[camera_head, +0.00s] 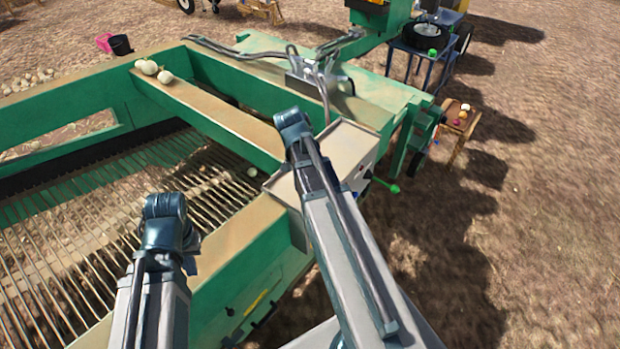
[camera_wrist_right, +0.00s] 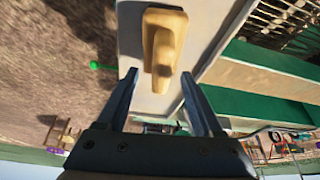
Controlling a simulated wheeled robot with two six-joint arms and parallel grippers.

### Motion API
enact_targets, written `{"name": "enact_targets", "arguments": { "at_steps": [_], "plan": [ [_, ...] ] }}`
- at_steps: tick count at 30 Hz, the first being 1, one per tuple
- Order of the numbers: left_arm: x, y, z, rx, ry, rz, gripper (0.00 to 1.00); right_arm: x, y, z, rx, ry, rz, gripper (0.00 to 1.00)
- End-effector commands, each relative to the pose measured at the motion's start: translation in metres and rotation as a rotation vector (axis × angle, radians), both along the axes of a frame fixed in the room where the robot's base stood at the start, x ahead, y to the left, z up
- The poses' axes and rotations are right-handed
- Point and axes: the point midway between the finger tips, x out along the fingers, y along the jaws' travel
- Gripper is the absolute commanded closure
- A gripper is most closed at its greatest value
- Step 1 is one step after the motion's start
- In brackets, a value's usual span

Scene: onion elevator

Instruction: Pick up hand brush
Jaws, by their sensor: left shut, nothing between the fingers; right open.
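The hand brush (camera_wrist_right: 160,42) shows in the right wrist view as a tan, wooden-looking piece on a pale flat surface. Its bristles do not show. My right gripper (camera_wrist_right: 159,76) is open, with its two dark fingers on either side of the brush's lower end and nothing gripped. I cannot tell how far apart in depth they are. In the head view my right arm hides the brush and the right gripper. My left gripper (camera_head: 190,250) is at the lower left in the head view, shut and empty, partly hidden by its own wrist, away from the brush.
A grey metal ledge (camera_head: 350,150) on the green machine lies by my right arm, with a green-knobbed lever (camera_head: 393,188) at its side. A barred conveyor (camera_head: 90,230) is on the left. Onions (camera_head: 148,67) sit on a beam. Open dirt ground is at right.

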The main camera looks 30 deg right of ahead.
Motion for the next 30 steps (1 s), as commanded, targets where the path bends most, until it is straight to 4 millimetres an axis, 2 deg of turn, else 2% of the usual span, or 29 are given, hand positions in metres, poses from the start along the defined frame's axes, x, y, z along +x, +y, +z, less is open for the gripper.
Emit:
{"name": "enact_targets", "arguments": {
  "at_steps": [1,6,15,17,26,27,30],
  "plan": [
    [0.0,0.0,-0.013,0.0,0.0,0.001,1.0,0.003,-0.002,-0.013,0.0,0.0,-0.001,0.32],
    [0.0,0.0,-0.031,0.0,-0.001,0.002,1.0,0.007,-0.008,-0.031,0.0,0.0,-0.001,0.32],
    [0.0,0.0,-0.032,-0.001,-0.002,0.003,1.0,0.008,-0.01,-0.032,0.0,0.0,0.001,0.32],
    [0.0,0.0,-0.032,0.0,-0.001,0.003,1.0,0.008,-0.009,-0.031,0.0,0.0,0.001,0.42],
    [0.0,0.0,-0.032,0.0,-0.001,0.003,1.0,0.008,-0.009,-0.031,0.0,0.0,0.0,0.95],
    [0.0,0.0,-0.032,0.0,-0.001,0.003,1.0,0.008,-0.009,-0.031,0.0,0.0,0.0,1.0],
    [0.0,0.0,-0.032,0.0,-0.001,0.003,1.0,0.008,-0.009,-0.031,0.0,0.0,0.0,1.0]
  ]
}}
